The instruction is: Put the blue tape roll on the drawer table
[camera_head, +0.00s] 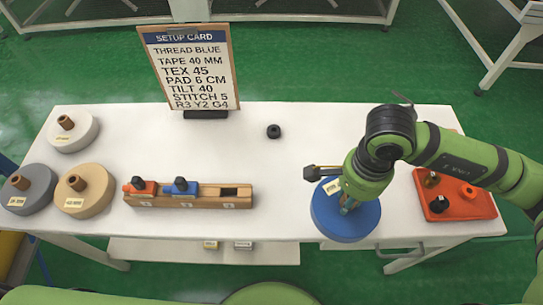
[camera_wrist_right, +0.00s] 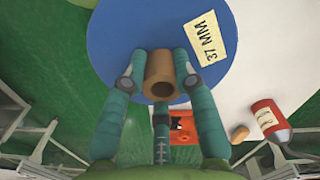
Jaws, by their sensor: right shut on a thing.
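The blue tape roll (camera_head: 330,222) is a flat blue disc with a pale label, at the front right of the white table (camera_head: 285,150). In the right wrist view the roll (camera_wrist_right: 115,32) has a brown core (camera_wrist_right: 160,75) and a label reading 37 MM (camera_wrist_right: 206,43). My right gripper (camera_head: 347,203) is shut on the core, one finger on each side. The roll overlaps the table's front edge in the head view; I cannot tell whether it touches the table. A pale panel (camera_head: 150,252), perhaps a drawer, shows below the table front. My left gripper is not in view.
White, grey and tan rolls (camera_head: 75,130) (camera_head: 40,185) (camera_head: 70,203) sit at the left. A wooden block (camera_head: 215,203) holds orange and blue pieces. A setup card (camera_head: 190,70) stands behind, near a small black ring (camera_head: 273,131). An orange tray (camera_head: 462,210) lies right.

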